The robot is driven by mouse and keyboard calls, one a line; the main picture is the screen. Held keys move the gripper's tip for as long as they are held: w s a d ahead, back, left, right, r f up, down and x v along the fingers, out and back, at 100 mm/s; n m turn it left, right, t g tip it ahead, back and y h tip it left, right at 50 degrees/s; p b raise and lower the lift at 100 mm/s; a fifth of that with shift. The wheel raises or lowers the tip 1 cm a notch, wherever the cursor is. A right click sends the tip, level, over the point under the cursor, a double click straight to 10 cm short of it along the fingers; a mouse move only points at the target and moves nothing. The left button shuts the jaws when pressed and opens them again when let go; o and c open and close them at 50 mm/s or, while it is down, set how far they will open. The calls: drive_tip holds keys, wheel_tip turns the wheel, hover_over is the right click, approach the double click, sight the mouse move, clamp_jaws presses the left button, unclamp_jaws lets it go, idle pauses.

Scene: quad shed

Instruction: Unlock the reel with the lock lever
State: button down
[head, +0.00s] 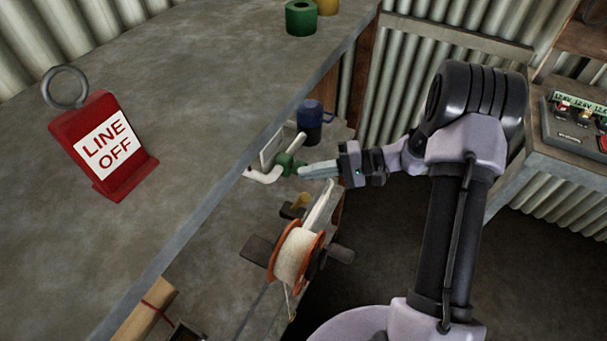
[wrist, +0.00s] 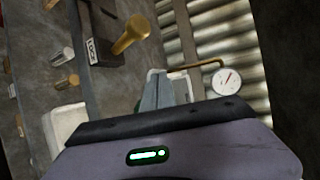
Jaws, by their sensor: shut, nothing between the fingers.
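The reel (head: 297,255) has orange flanges and pale line wound on it, and stands on the lower bench in the head view. Beyond it, a yellow-brass lever (head: 300,201) sticks up from a dark block (head: 291,212). In the wrist view, my gripper's fingers (wrist: 166,92) are together, below and right of the lever.
A green fitting on a white bent pipe (head: 265,175) is close to my fingertips; contact is unclear. A dark blue mug (head: 312,118) stands behind. A red LINE OFF sign (head: 103,145) stands on the upper bench. A round gauge (wrist: 226,81) shows in the wrist view.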

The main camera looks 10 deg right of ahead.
drive_tip(key=s+d+f+p, duration=0.1)
drive_tip(key=d+f, duration=0.2)
drive_tip(key=d, duration=0.3)
drive_tip(key=shift+s+d+f, duration=0.15)
drive_tip(key=shift+d+f, duration=0.05)
drive_tip(key=shift+d, duration=0.1)
drive_tip(key=s+a+r+n+g+h, duration=0.1)
drive_tip(key=s+a+r+g+h, duration=0.2)
drive_tip(key=r, duration=0.4)
drive_tip(key=s+a+r+h, duration=0.3)
drive_tip(key=s+a+r, duration=0.15)
drive_tip(key=r, duration=0.25)
drive_tip(key=s+r+t+h, duration=0.3)
drive_tip(key=s+r, duration=0.1)
drive_tip(key=s, duration=0.3)
drive_tip(key=s+r+m+t+h, duration=0.1)
drive_tip(key=s+r+t+h, duration=0.2)
drive_tip(key=s, duration=0.4)
drive_tip(key=shift+s+a+r+m+h, duration=0.15)
drive_tip(key=shift+s+r+m+h, duration=0.2)
drive_tip(key=shift+r, duration=0.4)
